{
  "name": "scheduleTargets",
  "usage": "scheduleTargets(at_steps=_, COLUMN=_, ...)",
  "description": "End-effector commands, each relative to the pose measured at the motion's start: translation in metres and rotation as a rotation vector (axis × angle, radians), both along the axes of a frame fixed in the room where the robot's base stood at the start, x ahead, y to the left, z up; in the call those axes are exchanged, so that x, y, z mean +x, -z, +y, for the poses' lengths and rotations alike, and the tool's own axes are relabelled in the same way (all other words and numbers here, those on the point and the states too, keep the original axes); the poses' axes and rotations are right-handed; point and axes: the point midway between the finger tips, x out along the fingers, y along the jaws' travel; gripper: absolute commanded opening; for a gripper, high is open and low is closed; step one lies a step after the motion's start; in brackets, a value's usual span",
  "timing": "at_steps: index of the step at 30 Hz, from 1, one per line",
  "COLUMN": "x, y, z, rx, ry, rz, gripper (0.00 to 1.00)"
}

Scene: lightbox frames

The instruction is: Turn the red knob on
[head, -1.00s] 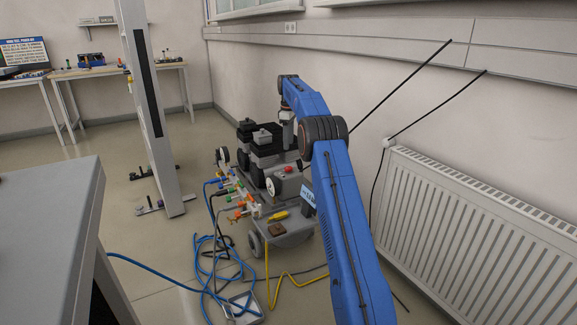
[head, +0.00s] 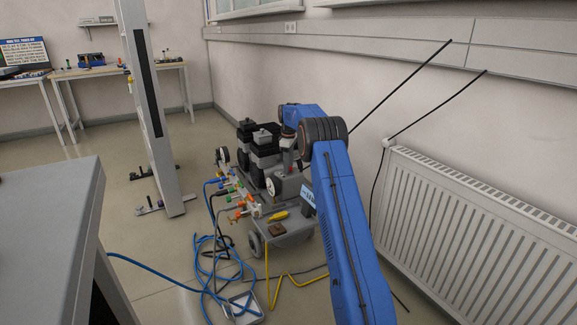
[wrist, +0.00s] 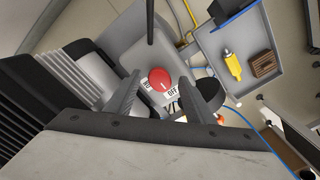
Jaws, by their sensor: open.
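The red knob (wrist: 159,79) shows in the wrist view as a round red cap on a light panel, with a label reading OFF just below it. In the head view it is hidden behind my gripper and the grey box. My gripper (wrist: 160,84) is open, its two dark fingers on either side of the knob in the wrist picture. I cannot tell whether they touch it. In the head view my gripper (head: 290,158) points down over the grey box (head: 287,188) on the wheeled cart (head: 290,232).
Black ribbed machines (head: 262,150) stand behind the box on the cart. A yellow tool (wrist: 233,65) and a brown block (wrist: 264,64) lie on the cart's grey tray (wrist: 212,45). Blue cables (head: 205,262) lie on the floor. A radiator (head: 470,235) stands at right.

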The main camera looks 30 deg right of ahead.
Motion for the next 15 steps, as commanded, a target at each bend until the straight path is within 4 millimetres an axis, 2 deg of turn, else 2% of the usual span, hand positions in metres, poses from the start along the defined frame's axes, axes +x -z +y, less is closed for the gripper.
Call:
scheduleTargets(at_steps=5, x=0.0001, y=-0.0001, z=-0.0001, rx=0.0, ry=0.0, rz=0.0, gripper=0.49)
scheduleTargets(at_steps=10, x=0.0001, y=-0.0003, z=0.0, rx=0.0, ry=0.0, rz=0.0, gripper=0.1)
scheduleTargets(at_steps=11, x=0.0001, y=-0.0003, z=0.0, rx=0.0, ry=0.0, rz=0.0, gripper=0.07)
scheduleTargets(at_steps=15, x=0.0001, y=-0.0004, z=0.0, rx=0.0, ry=0.002, rz=0.0, gripper=0.07)
